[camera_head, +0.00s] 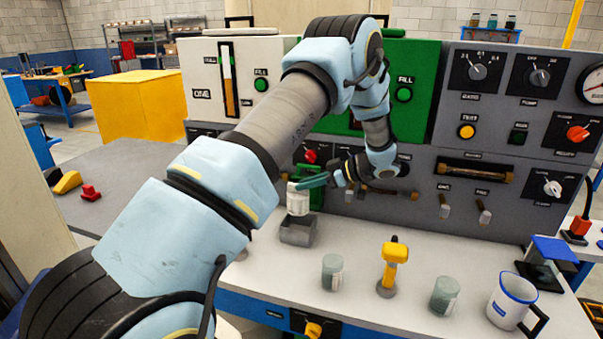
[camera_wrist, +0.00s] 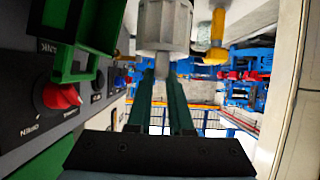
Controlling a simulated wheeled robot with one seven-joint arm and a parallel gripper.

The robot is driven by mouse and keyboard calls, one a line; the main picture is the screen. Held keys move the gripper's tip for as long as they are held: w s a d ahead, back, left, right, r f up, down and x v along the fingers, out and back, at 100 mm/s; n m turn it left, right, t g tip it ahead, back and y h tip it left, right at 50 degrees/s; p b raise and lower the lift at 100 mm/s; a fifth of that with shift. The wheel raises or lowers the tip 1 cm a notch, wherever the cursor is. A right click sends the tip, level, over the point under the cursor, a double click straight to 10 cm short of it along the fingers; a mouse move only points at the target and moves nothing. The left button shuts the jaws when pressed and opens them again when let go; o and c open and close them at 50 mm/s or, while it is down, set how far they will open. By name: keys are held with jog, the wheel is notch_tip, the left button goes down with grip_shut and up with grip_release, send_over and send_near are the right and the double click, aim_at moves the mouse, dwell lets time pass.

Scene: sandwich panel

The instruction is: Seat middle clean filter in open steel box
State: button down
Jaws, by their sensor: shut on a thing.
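A pale grey-white filter (camera_head: 298,201) is held upright between the two green fingers of my gripper (camera_head: 312,182). In the wrist view, the fingers (camera_wrist: 164,92) close on the narrow stem of the filter (camera_wrist: 163,24). The open steel box (camera_head: 297,234) stands on the bench directly below the filter. The filter's lower end is at or just above the box's rim; I cannot tell whether it is inside. The box's inside is mostly hidden.
Two grey-green cylinders, one left (camera_head: 332,272) and one right (camera_head: 445,296), flank a yellow-handled tool (camera_head: 393,265). A white mug (camera_head: 511,301) stands at right. A green bracket (camera_head: 316,197) and a panel with knobs and levers (camera_head: 468,205) rise close behind the box.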

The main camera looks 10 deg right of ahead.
aim_at(307, 211)
jog(key=shift+w+f, duration=0.1)
jog(key=shift+w, duration=0.2)
jog(key=shift+f+b, duration=2.9)
jog(key=shift+f, duration=1.45)
jog(key=shift+s+d, duration=0.1)
jog(key=shift+d, duration=0.1)
jog(key=shift+f, duration=0.4)
jog(key=c, duration=0.7)
grip_release()
jog(key=shift+c, duration=0.2)
